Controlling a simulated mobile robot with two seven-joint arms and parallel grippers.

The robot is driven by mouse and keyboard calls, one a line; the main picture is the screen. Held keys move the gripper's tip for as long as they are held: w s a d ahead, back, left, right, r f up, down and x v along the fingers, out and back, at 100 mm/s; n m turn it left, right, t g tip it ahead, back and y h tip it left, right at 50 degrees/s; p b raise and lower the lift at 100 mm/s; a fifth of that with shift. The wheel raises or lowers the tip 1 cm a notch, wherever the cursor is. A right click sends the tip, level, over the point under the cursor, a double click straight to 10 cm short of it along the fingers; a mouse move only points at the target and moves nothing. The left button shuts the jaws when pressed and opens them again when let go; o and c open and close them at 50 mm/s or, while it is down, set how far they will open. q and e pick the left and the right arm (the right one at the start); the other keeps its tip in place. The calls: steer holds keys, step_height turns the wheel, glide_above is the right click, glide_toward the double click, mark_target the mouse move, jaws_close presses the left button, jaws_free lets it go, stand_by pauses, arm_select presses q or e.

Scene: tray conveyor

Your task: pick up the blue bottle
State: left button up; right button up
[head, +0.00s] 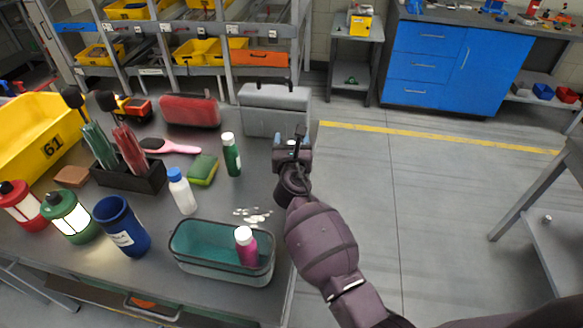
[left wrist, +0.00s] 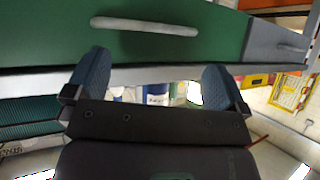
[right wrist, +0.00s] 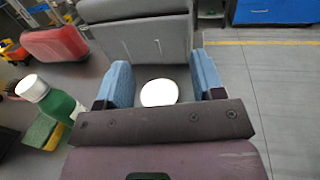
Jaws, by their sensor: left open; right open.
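My right gripper (head: 290,142) is open at the right side of the table, in front of the grey case. In the right wrist view its two blue fingers (right wrist: 162,75) stand either side of a round white top (right wrist: 159,93), apparently a bottle cap seen from above. The body below it is hidden, so I cannot tell its colour. No blue-bodied bottle shows plainly in the head view. A white bottle with a blue cap (head: 181,191) stands mid-table. My left gripper (left wrist: 152,80) is open and empty in the left wrist view, outside the head view.
A green bottle (head: 231,155) stands left of my right gripper, near a sponge (head: 202,170). The grey case (head: 275,97) and red case (head: 189,111) are behind. A teal bin (head: 195,262) holds a pink bottle (head: 246,248). Open floor lies right.

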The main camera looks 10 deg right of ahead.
steer(key=shift+c, duration=0.3)
jaws_close()
